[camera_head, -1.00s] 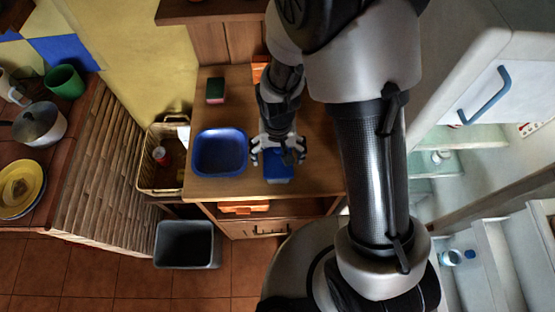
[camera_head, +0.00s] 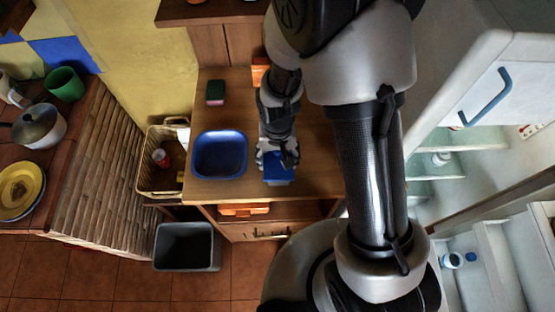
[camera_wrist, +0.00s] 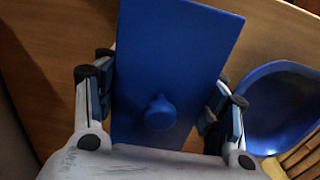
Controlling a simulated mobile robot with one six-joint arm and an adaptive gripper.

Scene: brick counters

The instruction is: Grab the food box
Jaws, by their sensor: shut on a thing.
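The food box is a blue box (camera_head: 279,174) on the wooden cabinet top, right of a blue bowl. In the wrist view the blue box (camera_wrist: 175,60) fills the middle and shows a flat face with a round blue knob. My gripper (camera_head: 277,160) is over the box in the head view. In the wrist view its two fingers (camera_wrist: 162,100) are closed against opposite sides of the box. The gripper hides part of the box in the head view. I cannot tell whether the box is still touching the wood.
The blue bowl (camera_head: 220,153) sits close to the left of the box. A green and dark sponge-like block (camera_head: 215,92) lies behind the bowl. A wicker basket (camera_head: 160,178) and a grey bin (camera_head: 187,246) stand left of the cabinet (camera_head: 320,185).

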